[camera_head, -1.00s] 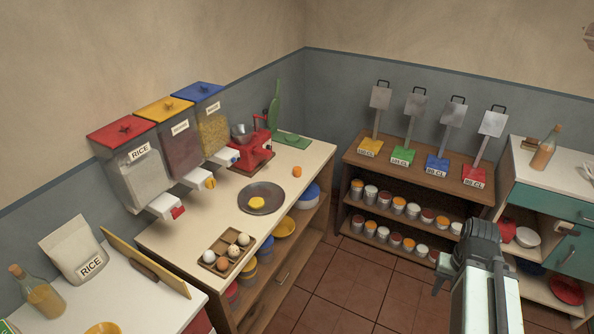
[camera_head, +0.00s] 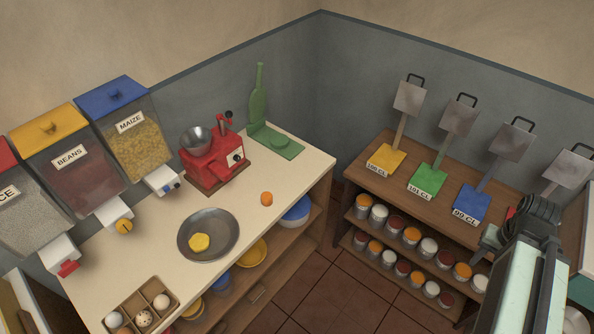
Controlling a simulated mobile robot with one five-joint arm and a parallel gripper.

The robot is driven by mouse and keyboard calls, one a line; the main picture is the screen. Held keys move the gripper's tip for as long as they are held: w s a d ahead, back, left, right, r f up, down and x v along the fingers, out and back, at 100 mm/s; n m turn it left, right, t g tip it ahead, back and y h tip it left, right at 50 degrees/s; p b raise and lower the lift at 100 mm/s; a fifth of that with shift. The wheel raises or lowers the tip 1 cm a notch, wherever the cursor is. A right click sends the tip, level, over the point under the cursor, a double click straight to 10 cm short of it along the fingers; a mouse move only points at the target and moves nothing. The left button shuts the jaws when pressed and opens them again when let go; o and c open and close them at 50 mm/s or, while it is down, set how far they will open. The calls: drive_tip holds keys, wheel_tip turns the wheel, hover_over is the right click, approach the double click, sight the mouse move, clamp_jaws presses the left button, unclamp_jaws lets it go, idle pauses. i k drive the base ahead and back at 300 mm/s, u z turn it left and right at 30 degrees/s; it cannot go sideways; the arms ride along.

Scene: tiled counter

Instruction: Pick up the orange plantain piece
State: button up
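The orange plantain piece (camera_head: 266,199) is a small, short orange chunk on the cream counter top (camera_head: 300,165). It lies near the counter's front edge, to the right of the dark round pan (camera_head: 226,224). Nothing touches it. A yellow piece (camera_head: 199,242) lies in the pan. My gripper (camera_head: 490,240) is at the lower right, in front of the shelf unit, far to the right of the orange piece. My arm partly hides it, and I cannot see its fingertips clearly.
A red grinder (camera_head: 213,165) and a green board press (camera_head: 275,140) stand behind the piece. Dispensers (camera_head: 125,135) overhang the counter's left. An egg tray (camera_head: 140,308) is at front left. Paddle scoops (camera_head: 428,178) stand on the right shelf unit. Tiled floor (camera_head: 345,290) lies between.

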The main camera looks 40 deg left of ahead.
sight(266, 197)
drive_tip(key=u, duration=0.05)
drive_tip(key=i, duration=0.7)
drive_tip(key=u, duration=4.55)
